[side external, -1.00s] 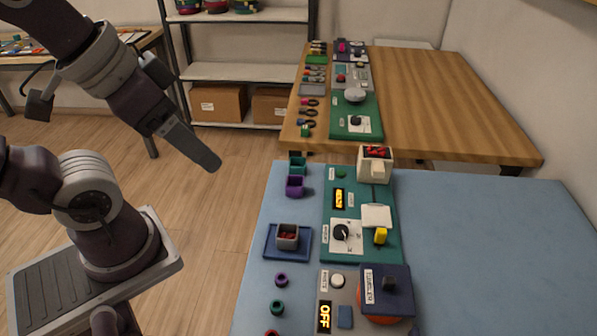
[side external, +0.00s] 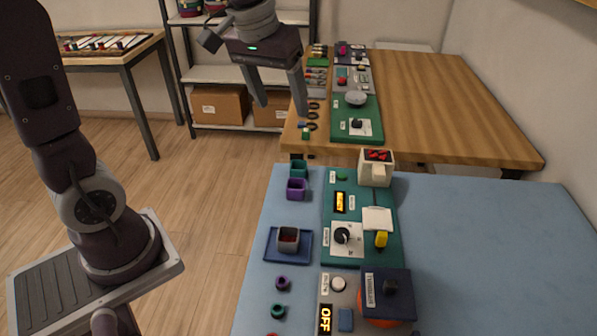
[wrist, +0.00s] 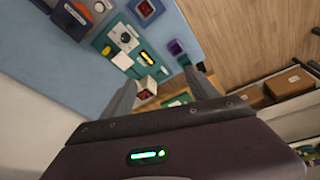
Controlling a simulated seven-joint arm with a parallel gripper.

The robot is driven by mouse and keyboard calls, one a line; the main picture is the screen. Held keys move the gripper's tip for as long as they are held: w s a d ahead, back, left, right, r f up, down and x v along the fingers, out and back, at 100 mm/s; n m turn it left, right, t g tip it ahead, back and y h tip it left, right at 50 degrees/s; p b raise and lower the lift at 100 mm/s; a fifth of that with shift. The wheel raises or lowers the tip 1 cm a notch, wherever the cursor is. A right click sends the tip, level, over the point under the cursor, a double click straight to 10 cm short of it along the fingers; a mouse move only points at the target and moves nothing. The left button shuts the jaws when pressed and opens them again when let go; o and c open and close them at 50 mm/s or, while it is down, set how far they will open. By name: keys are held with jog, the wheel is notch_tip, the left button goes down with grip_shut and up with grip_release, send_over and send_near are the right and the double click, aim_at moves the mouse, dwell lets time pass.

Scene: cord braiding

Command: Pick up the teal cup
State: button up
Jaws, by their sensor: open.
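The teal cup (side external: 298,168) is a small square cup near the far left corner of the blue table. The purple cup (side external: 296,188) stands just in front of it. In the wrist view the teal cup (wrist: 184,60) shows beside the purple cup (wrist: 176,47), close to the tip of the right finger. My gripper (side external: 281,108) is open and empty, with its fingers pointing down. It is raised and appears above the teal cup in the side view. In the wrist view my gripper (wrist: 160,78) has its fingers well apart, with nothing between them held.
A white box with red contents (side external: 376,166) stands right of the cups. A teal panel (side external: 390,248) with a dial lies nearby. A wooden table (side external: 450,105) stands behind. The blue table's right side is clear.

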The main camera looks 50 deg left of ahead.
jog(key=w+a+f+n+g, duration=0.1)
jog(key=w+a+f, duration=0.2)
jog(key=w+f, duration=0.25)
jog(key=n+g, duration=0.2)
jog(key=n, duration=0.2)
send_near(298, 165)
jog(key=s+d+f, duration=0.1)
jog(key=d+f, duration=0.1)
jog(key=f, duration=0.6)
jog(key=shift+a+f, duration=0.2)
jog(key=shift+a, duration=0.05)
jog(key=c, duration=1.4)
